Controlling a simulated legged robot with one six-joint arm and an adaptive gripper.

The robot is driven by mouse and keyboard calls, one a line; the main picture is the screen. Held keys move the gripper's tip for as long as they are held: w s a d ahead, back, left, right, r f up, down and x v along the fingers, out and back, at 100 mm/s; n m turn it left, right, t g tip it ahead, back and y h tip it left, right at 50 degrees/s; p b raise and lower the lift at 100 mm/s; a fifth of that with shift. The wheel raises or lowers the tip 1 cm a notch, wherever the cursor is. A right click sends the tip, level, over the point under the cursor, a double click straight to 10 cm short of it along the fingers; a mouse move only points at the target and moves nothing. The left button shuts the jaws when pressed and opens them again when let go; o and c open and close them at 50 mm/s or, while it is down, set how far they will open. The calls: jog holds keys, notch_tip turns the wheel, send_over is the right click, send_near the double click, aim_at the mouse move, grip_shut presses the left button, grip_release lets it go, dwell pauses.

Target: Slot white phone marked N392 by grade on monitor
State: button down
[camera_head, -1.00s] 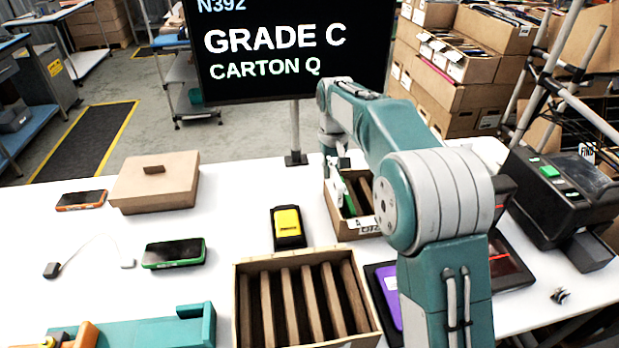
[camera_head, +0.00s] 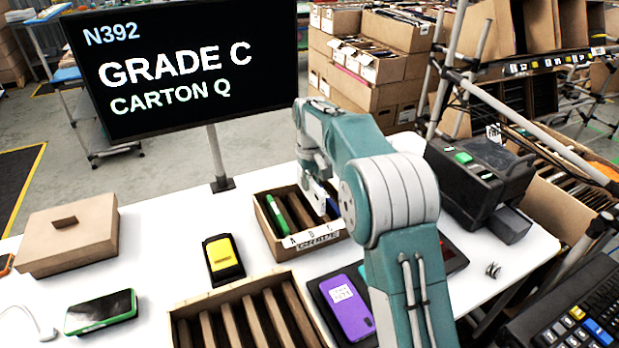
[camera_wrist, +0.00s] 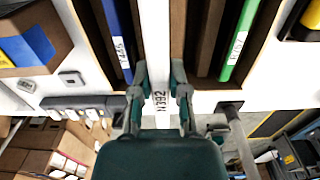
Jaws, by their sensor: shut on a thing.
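A monitor (camera_head: 185,60) reads N392, GRADE C, CARTON Q. My gripper (camera_wrist: 158,85) is shut on a slim white phone (camera_wrist: 154,40) with an N392 label, held on edge. In the wrist view, the white phone lies between the blue phone (camera_wrist: 114,35) and the green phone (camera_wrist: 240,42). How deep it sits is unclear.
A larger slotted carton (camera_head: 177,334) stands in front, with a purple phone (camera_head: 347,307) beside it. A yellow-and-black device (camera_head: 222,259), a green-edged phone (camera_head: 101,311) and a closed brown box (camera_head: 68,236) lie left. A black machine (camera_head: 480,170) stands right.

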aim_at(311, 202)
jog(key=shift+d+f, duration=0.15)
jog(key=shift+f, duration=3.4)
jog(key=shift+f, duration=0.25)
jog(key=c, duration=0.5)
grip_release()
jog(key=shift+c, duration=0.2)
notch_tip(311, 202, up, 12)
jog(key=shift+f, duration=0.1)
